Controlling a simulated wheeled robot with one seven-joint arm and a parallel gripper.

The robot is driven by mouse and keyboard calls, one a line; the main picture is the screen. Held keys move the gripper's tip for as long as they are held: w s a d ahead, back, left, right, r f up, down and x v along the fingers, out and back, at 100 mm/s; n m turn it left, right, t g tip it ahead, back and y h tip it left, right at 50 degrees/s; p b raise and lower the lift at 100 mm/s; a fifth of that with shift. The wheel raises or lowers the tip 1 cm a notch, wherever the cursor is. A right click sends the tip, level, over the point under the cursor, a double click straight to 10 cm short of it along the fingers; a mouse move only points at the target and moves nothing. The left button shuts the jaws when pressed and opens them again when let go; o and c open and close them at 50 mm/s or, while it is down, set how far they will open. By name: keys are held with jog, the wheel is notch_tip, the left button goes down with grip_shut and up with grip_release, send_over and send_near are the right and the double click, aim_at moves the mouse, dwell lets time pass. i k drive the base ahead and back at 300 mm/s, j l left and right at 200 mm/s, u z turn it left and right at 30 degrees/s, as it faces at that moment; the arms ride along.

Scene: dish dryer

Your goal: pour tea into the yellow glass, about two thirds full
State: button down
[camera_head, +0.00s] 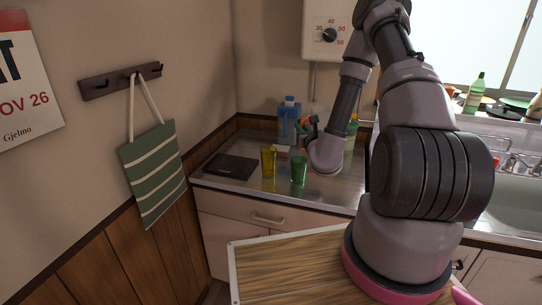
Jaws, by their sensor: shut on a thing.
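The yellow glass (268,162) stands upright on the metal counter (230,181), left of a green glass (299,170). How much liquid it holds cannot be told. A blue jug (289,124) is upright behind the glasses, near the back corner. My gripper (306,127), with orange and dark parts, is small and partly hidden by my wrist. It is at the right side of the blue jug and appears shut on it. The exact contact is unclear, as is whether the jug touches the counter. Tea is not discernible.
A dark flat mat (231,167) lies left of the yellow glass. A bottle (352,126) stands behind my forearm. A wooden board (290,268) is in the foreground. The sink (515,205) and a green bottle (475,92) are at right. A striped bag (153,173) hangs left.

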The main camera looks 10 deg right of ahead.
aim_at(268, 154)
jog(key=k+l+u, duration=0.25)
jog(key=l+u, duration=0.1)
jog(key=u, duration=0.15)
jog(key=l+u, duration=0.1)
jog(key=u, duration=0.15)
